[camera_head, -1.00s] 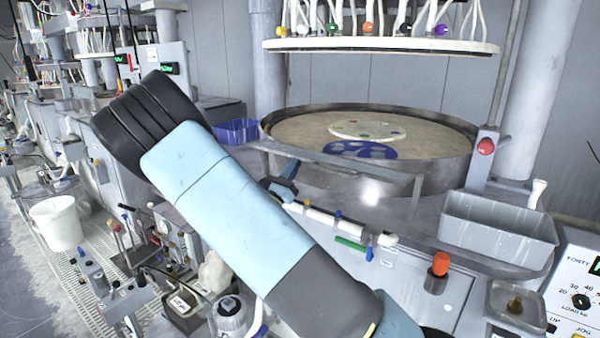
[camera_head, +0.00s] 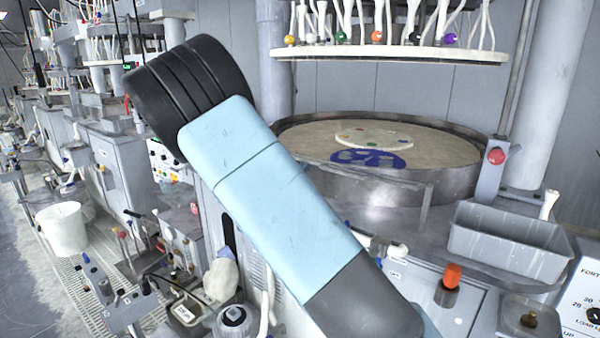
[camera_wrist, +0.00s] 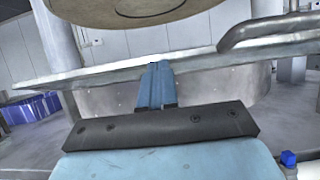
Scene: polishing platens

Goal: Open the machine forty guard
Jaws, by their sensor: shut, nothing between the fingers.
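The guard shows in the head view as a low grey rail (camera_head: 385,176) along the front of the large round platen (camera_head: 440,150). Its right end bends down in a short leg, and my arm covers its left part. In the wrist view, a pale flat bar (camera_wrist: 225,60), which looks like the guard rail, crosses the picture in front of the grey platen wall (camera_wrist: 215,88). My gripper (camera_wrist: 155,70) is shut and empty, its blue fingers overlapping the bar. I cannot tell whether they touch it. In the head view my gripper is hidden behind my arm.
A polishing head (camera_head: 390,52) with white hoses hangs above the platen. A red button post (camera_head: 494,160) and a grey tray (camera_head: 510,240) stand at right. An orange knob (camera_head: 451,276) is in front. A curved grey tube (camera_wrist: 265,28) shows in the wrist view.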

